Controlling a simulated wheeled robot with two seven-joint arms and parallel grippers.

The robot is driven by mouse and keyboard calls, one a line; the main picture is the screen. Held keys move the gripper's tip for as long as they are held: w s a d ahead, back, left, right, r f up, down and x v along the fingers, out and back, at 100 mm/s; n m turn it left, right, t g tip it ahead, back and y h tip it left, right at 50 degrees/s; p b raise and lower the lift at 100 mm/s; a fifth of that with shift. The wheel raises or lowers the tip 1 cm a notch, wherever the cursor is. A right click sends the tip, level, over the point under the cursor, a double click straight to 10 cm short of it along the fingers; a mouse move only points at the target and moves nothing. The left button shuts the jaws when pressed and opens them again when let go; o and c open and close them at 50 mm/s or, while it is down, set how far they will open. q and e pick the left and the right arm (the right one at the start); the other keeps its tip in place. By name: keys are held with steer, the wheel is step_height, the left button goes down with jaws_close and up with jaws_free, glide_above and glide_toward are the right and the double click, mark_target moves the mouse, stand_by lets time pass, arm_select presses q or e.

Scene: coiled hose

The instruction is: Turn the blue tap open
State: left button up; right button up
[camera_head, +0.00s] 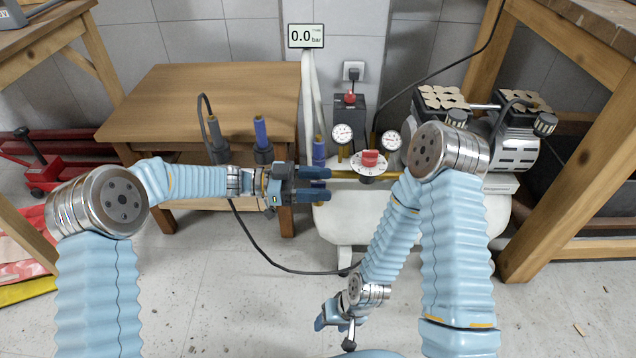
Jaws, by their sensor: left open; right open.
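The blue tap (319,151) shows as an upright blue handle at the left end of the brass pipe on the white compressor tank. My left gripper (328,184) is open, its blue fingers pointing right, just below the tap in the picture. The fingers hide the tap's lower part, and I cannot tell whether they touch it. My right gripper (334,334) is open and empty, low over the floor at the bottom centre.
A display (306,36) reads 0.0 bar. A red knob (370,158) sits between two gauges. A wooden table (170,100) stands left, with a blue-handled fitting (262,133) at its front edge. A black hose (262,247) loops below. A wooden bench (545,200) stands right.

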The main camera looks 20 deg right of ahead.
arm_select(q)
steer(key=v, duration=1.3)
steer(key=shift+a, duration=0.4)
steer(key=shift+w, duration=0.1)
steer(key=w+f+n+t+p, duration=0.2)
steer(key=w+f+n+t, duration=0.3)
steer(key=n+t, duration=0.65)
steer(key=s+a+f+n+t+y+p, duration=0.1)
steer(key=s+a+f+n+y, duration=0.1)
steer(key=a+f+n+y, duration=0.3)
steer(key=s+a+f+n+t+y, duration=0.1)
steer(key=s+f+n+t+y, duration=0.15)
steer(key=f, duration=0.35)
steer(key=s+a+f+n+g+y, duration=0.1)
steer(key=s+a+f+g+y, duration=0.1)
steer(key=s, duration=0.6)
steer(key=s+a+f+n+g+y+p, duration=0.1)
steer(key=s+f+g, duration=0.3)
steer(key=s, duration=0.4)
steer(key=s+a+f+n+g+y, duration=0.2)
steer(key=s+a+f+g, duration=0.1)
steer(key=s, duration=0.5)
steer(key=shift+s+a+f+y+p, duration=0.35)
steer(key=shift+a+f+p, duration=0.05)
steer(key=shift+a+f, duration=0.15)
